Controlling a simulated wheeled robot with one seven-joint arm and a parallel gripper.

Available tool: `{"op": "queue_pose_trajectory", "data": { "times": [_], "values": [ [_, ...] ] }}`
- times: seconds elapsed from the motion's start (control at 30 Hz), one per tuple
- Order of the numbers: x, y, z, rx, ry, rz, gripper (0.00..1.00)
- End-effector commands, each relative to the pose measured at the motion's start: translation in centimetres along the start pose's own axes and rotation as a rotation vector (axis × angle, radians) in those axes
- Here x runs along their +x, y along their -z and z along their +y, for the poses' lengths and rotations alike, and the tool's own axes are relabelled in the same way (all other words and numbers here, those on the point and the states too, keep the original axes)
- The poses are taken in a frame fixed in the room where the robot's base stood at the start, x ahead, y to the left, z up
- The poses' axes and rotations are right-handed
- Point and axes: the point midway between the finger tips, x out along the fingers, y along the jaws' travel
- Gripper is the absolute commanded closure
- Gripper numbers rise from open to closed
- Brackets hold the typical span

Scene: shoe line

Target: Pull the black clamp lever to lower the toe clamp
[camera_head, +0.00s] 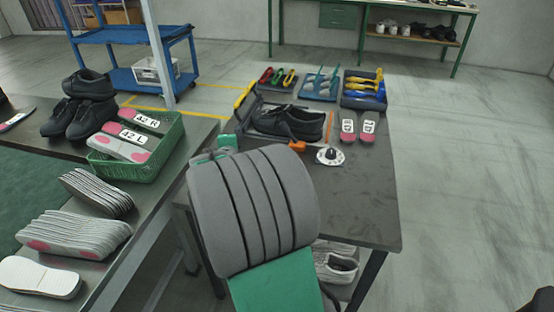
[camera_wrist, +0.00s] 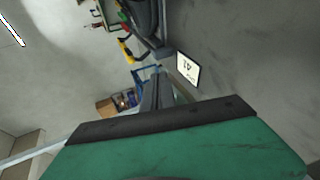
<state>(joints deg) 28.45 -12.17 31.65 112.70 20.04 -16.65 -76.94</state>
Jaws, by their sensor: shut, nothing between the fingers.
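In the head view a black shoe (camera_head: 290,122) lies in a grey fixture at the back left of the dark workbench (camera_head: 370,200). A yellow bar (camera_head: 245,94) stands at the fixture's left end and an orange piece (camera_head: 298,146) at its front. I cannot pick out the black clamp lever or the toe clamp for certain; my grey arm covers part of the bench's near left. In the wrist view my gripper (camera_wrist: 157,82) appears as narrow dark fingers, shut and empty, beyond my green and black wrist housing. Its contact with any lever cannot be told.
A white dial with a black knob (camera_head: 330,156) and two labelled insoles (camera_head: 358,128) lie right of the shoe. Tool trays (camera_head: 320,86) line the back. A left table holds a green basket (camera_head: 128,168), insole stacks and black shoes (camera_head: 84,104). The bench's right front is clear.

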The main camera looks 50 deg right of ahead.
Motion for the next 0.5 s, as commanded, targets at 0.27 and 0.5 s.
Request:
{"op": "queue_pose_trajectory", "data": {
  "times": [0.27, 0.5],
  "values": [
    [7.4, -9.8, -3.9, -0.516, -0.24, -0.237, 1.0],
    [7.2, -9.9, -3.5, -0.528, -0.245, -0.24, 1.0]
  ]
}}
